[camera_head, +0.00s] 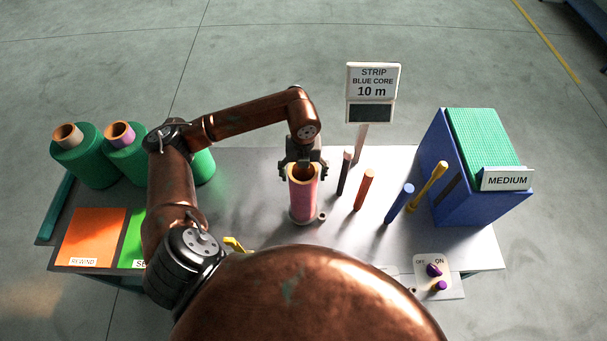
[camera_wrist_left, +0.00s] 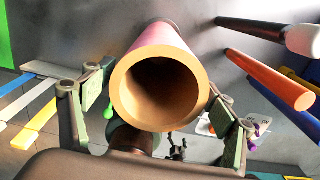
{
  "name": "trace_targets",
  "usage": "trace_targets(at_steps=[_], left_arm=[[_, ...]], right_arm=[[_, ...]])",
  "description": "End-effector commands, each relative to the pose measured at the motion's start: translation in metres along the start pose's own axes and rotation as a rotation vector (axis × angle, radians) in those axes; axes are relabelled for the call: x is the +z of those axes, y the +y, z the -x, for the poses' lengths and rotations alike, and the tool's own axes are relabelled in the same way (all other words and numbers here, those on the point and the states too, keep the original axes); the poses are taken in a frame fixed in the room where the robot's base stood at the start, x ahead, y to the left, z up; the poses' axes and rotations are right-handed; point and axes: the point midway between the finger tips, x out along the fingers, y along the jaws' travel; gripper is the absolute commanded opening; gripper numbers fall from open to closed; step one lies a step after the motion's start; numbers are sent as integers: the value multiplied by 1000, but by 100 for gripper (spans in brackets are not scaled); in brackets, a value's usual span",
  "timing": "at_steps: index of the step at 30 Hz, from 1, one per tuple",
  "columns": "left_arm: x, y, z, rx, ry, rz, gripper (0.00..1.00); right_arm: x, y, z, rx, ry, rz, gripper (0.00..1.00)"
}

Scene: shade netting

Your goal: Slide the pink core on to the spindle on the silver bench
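The pink core (camera_head: 303,201) is a hollow tube with a tan inside, standing roughly upright over the silver bench (camera_head: 260,215). It also fills the middle of the left wrist view (camera_wrist_left: 160,90), open end towards the camera, with a dark hollow. My left gripper (camera_head: 303,170) has its fingers on both sides of the core's upper part and looks shut on it. I cannot tell whether the core's foot touches the bench. Right of it stand a dark rod with a pale tip (camera_head: 345,174), an orange rod (camera_head: 364,190) and a blue rod (camera_head: 398,204); which is the spindle is unclear.
A sign (camera_head: 373,80) stands behind the rods. A yellow rod (camera_head: 428,186) leans by a blue box (camera_head: 462,195) with green netting. Green rolls (camera_head: 85,162) stand at left, near an orange panel (camera_head: 95,235). A switch plate (camera_head: 436,272) lies front right.

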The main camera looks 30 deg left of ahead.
Motion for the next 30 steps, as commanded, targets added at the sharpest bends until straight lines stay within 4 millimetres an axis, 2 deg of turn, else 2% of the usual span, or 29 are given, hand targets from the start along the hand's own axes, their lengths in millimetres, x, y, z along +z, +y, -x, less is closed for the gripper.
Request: trace_targets(at_steps=[3,11,14,17,24,30], left_arm=[[0,0,0,1,0,0,88],[0,1,-1,2,2,0,88],[0,0,4,1,1,0,88],[1,0,18,-1,-3,0,88],[1,0,68,-1,-3,0,88],[1,0,102,0,-2,0,88]], right_arm=[[0,1,0,1,0,0,88],[1,5,0,5,0,3,88],[1,5,0,5,0,3,88],[0,4,0,3,0,2,88],[0,2,0,2,0,1,88],[0,2,0,2,0,1,88]])
